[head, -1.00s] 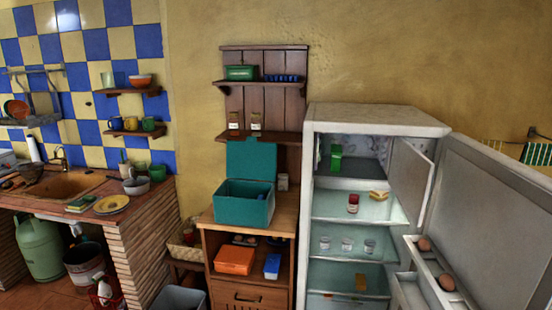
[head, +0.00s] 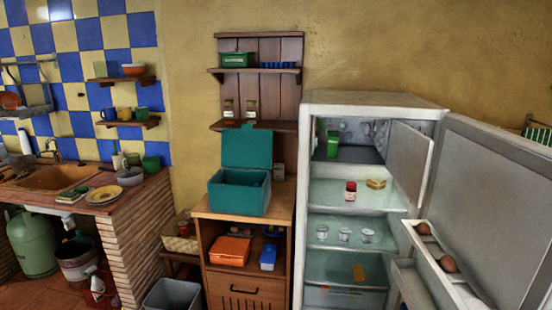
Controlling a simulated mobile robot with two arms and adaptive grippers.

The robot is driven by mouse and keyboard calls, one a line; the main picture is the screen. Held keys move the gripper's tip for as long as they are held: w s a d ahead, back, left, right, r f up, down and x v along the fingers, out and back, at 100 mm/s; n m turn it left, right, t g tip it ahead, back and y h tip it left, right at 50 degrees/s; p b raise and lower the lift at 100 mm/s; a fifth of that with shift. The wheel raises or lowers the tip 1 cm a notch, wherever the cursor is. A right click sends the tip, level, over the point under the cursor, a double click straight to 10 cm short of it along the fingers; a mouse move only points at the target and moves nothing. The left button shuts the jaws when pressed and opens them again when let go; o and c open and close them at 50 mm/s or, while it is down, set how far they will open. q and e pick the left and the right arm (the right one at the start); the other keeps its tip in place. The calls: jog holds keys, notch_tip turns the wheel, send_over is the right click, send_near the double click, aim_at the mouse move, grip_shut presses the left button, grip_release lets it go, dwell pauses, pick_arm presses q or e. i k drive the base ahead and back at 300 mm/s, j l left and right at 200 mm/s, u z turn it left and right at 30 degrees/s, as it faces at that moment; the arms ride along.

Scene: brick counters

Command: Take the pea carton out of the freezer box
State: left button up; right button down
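The fridge (head: 372,100) stands open at the right of the head view. Its top freezer box (head: 358,154) has its small inner door (head: 408,167) swung open to the right. A green carton (head: 333,145), which looks like the pea carton, stands upright inside the freezer box at its left side. Small print on it is too small to read. Neither of my grippers is in view.
The big fridge door (head: 490,210) stands wide open at the right, with eggs (head: 448,263) in its rack. A jar (head: 350,190) and a yellow item (head: 376,183) are on the shelf below. A teal open box (head: 240,195) sits on the wooden cabinet (head: 245,289) left of the fridge.

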aim_at(333, 137)
jog(key=l+u, duration=0.1)
jog(key=l, duration=1.35)
jog(key=l+u, duration=0.1)
jog(key=l, duration=1.35)
jog(key=z, duration=0.3)
jog(key=i+j+z, duration=0.1)
jog(key=j+z, duration=0.6)
jog(key=i+j+z, duration=0.1)
jog(key=j+z, duration=0.25)
jog(key=l, duration=0.1)
